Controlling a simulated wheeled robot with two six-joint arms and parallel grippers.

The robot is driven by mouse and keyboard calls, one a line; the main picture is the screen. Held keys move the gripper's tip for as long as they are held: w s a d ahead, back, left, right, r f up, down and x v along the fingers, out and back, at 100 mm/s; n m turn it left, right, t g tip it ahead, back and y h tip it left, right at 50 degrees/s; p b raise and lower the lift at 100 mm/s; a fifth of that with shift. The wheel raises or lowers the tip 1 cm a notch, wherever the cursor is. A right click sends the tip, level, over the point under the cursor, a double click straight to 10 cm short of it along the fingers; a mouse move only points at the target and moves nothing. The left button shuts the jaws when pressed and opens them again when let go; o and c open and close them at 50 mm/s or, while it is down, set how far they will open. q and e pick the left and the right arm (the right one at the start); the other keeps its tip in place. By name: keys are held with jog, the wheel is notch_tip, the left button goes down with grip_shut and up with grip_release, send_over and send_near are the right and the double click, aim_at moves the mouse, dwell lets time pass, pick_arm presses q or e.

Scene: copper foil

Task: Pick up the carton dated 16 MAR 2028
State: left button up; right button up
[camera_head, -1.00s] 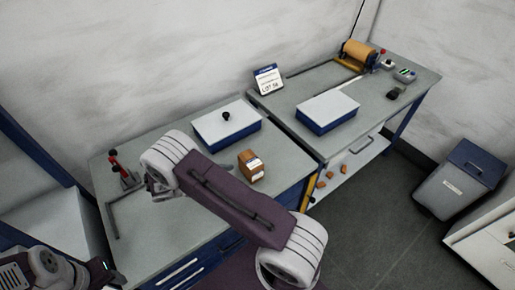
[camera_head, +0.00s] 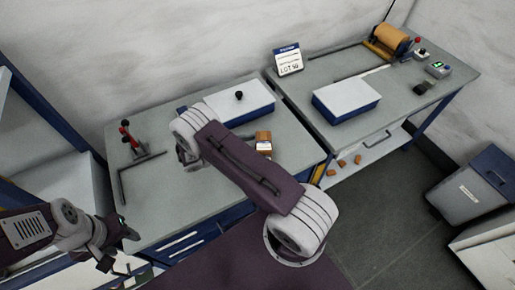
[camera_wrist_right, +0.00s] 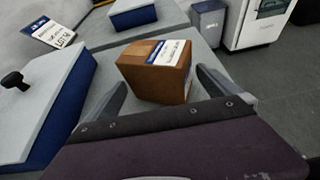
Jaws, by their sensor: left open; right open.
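A small brown carton (camera_head: 263,138) with a white and blue label stands on the near workbench, right of my right forearm. In the right wrist view the carton (camera_wrist_right: 152,80) is large and upright, its label on top; the date is too small to read. My right gripper (camera_wrist_right: 161,78) is open, with one finger on each side of the carton's near part; I cannot tell whether they touch it. In the head view that gripper is hidden behind my forearm. My left gripper (camera_head: 120,250) is open and empty at the lower left, in front of the bench.
A blue box with a grey lid and black knob (camera_head: 239,97) stands behind the carton. A second lidded box (camera_head: 345,98), a LOT sign (camera_head: 288,60) and a copper roll (camera_head: 391,39) are on the far bench. Small brown blocks (camera_head: 342,163) lie on the lower shelf.

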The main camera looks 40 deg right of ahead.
jog(key=p+x, duration=0.1)
jog(key=x, duration=0.3)
jog(key=shift+w+d+f, duration=0.1)
jog(key=shift+d+f, duration=0.05)
grip_shut()
